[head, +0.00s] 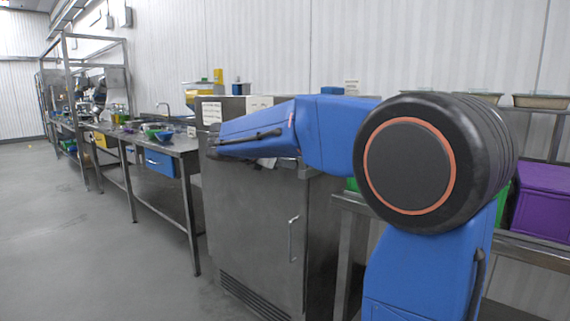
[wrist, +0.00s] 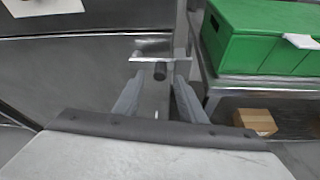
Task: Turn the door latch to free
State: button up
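My gripper (wrist: 160,80) is open, with one finger on each side of the line to the knob. The fingertips look just short of the knob or level with it; contact cannot be told. In the head view the steel cabinet (head: 250,225) stands behind my arm, and my arm hides its upper front.
A green bin (wrist: 262,40) on a metal shelf stands close to the right of the latch in the wrist view, with a cardboard box (wrist: 256,121) below. A bar handle (head: 293,238) is on the cabinet. A steel worktable (head: 180,146) stands left; open floor lies in front.

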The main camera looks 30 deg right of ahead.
jog(key=shift+x, duration=0.9)
grip_shut()
